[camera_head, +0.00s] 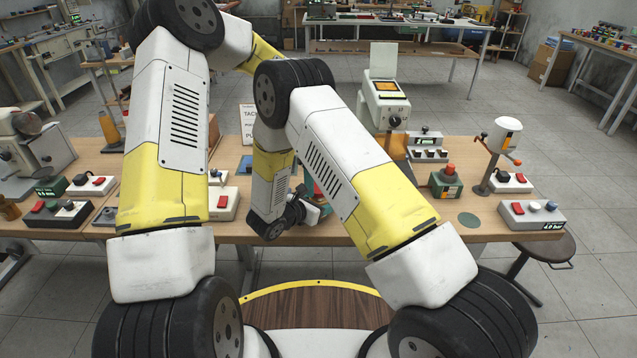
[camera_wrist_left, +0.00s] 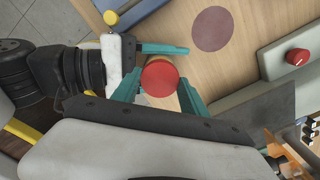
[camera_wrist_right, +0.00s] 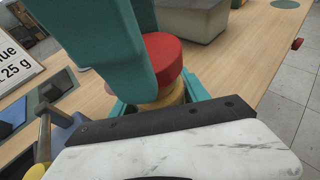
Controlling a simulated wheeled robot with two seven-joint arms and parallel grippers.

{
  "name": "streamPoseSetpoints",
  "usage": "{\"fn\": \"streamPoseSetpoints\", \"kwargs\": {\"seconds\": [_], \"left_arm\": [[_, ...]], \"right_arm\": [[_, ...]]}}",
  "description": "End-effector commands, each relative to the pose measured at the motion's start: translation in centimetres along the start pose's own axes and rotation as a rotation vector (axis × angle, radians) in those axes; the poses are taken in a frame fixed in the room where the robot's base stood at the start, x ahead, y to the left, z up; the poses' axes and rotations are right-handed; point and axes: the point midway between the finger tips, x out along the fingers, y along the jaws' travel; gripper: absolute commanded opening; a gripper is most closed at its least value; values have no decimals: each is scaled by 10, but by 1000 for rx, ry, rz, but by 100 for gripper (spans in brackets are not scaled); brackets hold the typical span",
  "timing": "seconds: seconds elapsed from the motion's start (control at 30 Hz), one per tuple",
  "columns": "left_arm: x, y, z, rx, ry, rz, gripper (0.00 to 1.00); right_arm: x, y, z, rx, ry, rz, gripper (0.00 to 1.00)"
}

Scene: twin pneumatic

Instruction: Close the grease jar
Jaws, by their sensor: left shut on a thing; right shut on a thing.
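The grease jar is a small tan pot (camera_wrist_right: 172,97) with a round red lid (camera_wrist_right: 162,52) at its top in the right wrist view. My right gripper (camera_wrist_right: 160,103) is shut around the tan body from the side. My left gripper (camera_wrist_left: 159,92) comes from above, with its teal fingers shut on either side of the red lid, which shows as a red disc in the left wrist view (camera_wrist_left: 160,78). The lid sits over the pot; I cannot tell whether it is fully seated. In the head view my arms hide most of the jar and both grippers.
The wooden bench (camera_head: 460,205) carries a green box with a red button (camera_head: 446,181), a control box (camera_head: 531,213) at the right and several switch boxes at the left. A white sign (camera_wrist_right: 16,58) stands close to the grippers. A round green patch (camera_head: 468,220) lies bare.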

Motion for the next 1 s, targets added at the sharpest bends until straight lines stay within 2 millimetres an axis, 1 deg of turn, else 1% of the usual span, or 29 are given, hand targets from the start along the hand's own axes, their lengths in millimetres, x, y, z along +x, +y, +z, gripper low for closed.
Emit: {"fn": "streamPoseSetpoints", "kwargs": {"seconds": [0.7, 0.93, 1.0], "left_arm": [[17, 1, 0, 1, 2, 1, 14], [19, 2, 1, 0, 1, 4, 15], [19, 2, 1, 0, 1, 4, 1]], "right_arm": [[-1, 0, 1, 1, -2, 0, 0], [-2, 0, 2, 1, -5, 0, 0], [-1, 0, 3, 2, -6, 0, 0]]}}
